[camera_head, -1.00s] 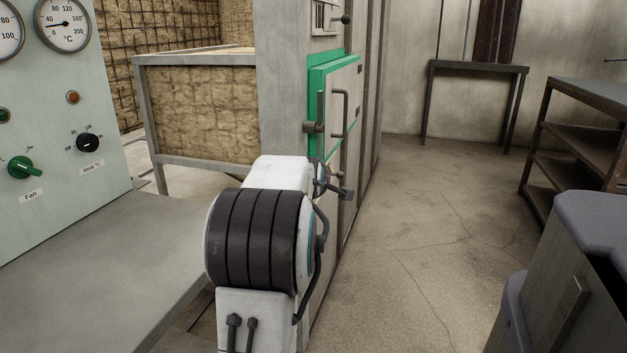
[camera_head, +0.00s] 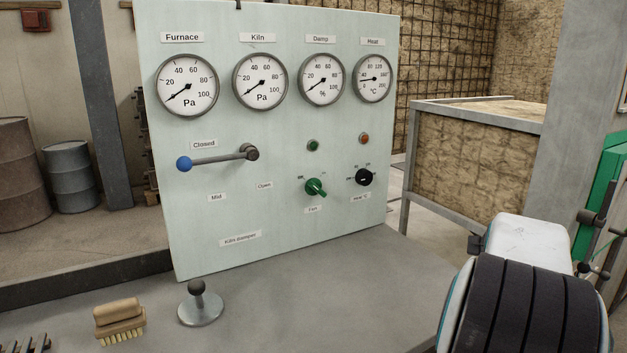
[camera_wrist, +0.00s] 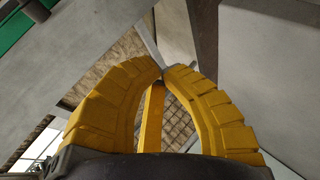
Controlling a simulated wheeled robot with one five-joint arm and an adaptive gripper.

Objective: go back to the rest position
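My gripper (camera_wrist: 162,71) shows in the wrist view with two curved, ribbed yellow fingers. Their tips come together at the middle of the picture, and I see nothing held between them. A narrow yellow bar shows in the gap between the fingers; I cannot tell what it belongs to. In the head view my white and black arm is at the lower right, to the right of the bench, and my gripper is out of that view. No ladle shows in either view.
A pale control panel (camera_head: 285,215) with gauges stands on the grey bench (camera_head: 290,300). Its blue-knobbed lever (camera_head: 184,164) is by "Closed". A brush (camera_head: 119,320) and a round-based knob (camera_head: 200,305) are on the bench. A framed straw-coloured block (camera_head: 470,155) stands behind my arm.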

